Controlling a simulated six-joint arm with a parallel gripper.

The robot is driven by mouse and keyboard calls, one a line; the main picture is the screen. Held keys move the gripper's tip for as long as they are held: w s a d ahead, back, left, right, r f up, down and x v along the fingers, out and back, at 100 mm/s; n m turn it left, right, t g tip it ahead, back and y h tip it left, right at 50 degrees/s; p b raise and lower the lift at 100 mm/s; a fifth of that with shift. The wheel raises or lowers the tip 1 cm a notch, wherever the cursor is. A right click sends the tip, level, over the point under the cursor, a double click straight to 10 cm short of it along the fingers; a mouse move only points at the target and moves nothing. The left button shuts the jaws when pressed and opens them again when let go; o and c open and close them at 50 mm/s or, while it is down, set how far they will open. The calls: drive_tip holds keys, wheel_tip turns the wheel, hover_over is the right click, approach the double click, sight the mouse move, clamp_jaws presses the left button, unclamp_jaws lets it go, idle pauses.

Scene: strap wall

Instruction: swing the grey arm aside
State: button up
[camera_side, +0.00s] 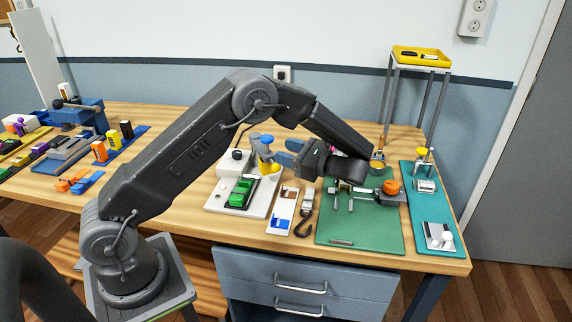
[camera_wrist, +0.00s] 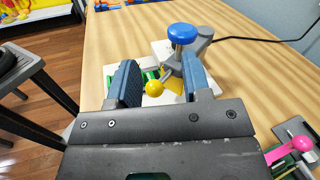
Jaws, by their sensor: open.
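My gripper (camera_side: 278,151) is open, its two blue fingers pointing left over the white base plate (camera_side: 218,200). In the wrist view my gripper (camera_wrist: 158,70) has a yellow ball (camera_wrist: 154,88) showing between the fingers, touching neither as far as I can tell. A blue round knob (camera_wrist: 182,33) stands just beyond, on top of a grey arm-like part (camera_wrist: 201,43). In the side view the blue knob (camera_side: 264,138) sits above a yellow part (camera_side: 268,166), close to the fingertips. A green block (camera_side: 240,192) lies on the white plate. My fingers partly hide the fixture's lower parts.
A green mat (camera_side: 360,235) with an orange knob (camera_side: 390,187) lies to the right, beside a teal strip (camera_side: 432,208). A black hook (camera_side: 303,222) lies near the front edge. A blue vise-like device (camera_side: 80,112) stands left. A dark cable (camera_wrist: 255,40) crosses the table.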

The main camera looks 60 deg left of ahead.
sight(265, 156)
drive_tip(key=shift+r, duration=0.8)
